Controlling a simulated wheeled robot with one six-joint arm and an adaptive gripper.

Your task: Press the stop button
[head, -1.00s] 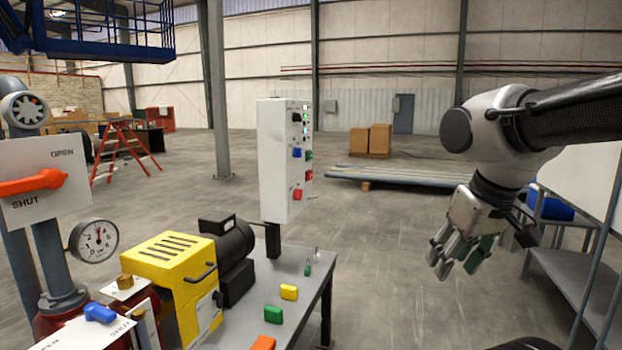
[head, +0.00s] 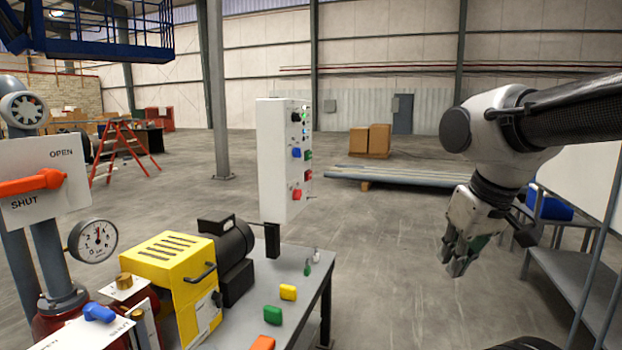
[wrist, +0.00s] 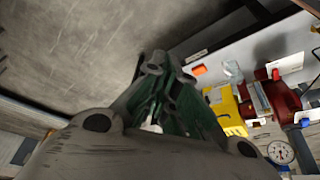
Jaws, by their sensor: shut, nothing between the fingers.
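A white control box (head: 272,160) stands upright at the back of the grey table in the head view. Its narrow right face carries several small buttons and knobs: a blue one (head: 296,153), a green one (head: 308,154), a red one (head: 297,194) low down, and a dark red one (head: 308,175). Their labels are too small to read, so I cannot tell which is stop. My gripper (head: 457,270) hangs at the right, well apart from the box, pointing down, shut and empty. Its closed fingers also show in the wrist view (wrist: 155,65).
A yellow pump unit (head: 175,265) with a black motor stands on the table (head: 310,262). Green, yellow and orange blocks lie along the table. A pressure gauge (head: 97,240) and an OPEN/SHUT lever plate (head: 60,198) are at the left.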

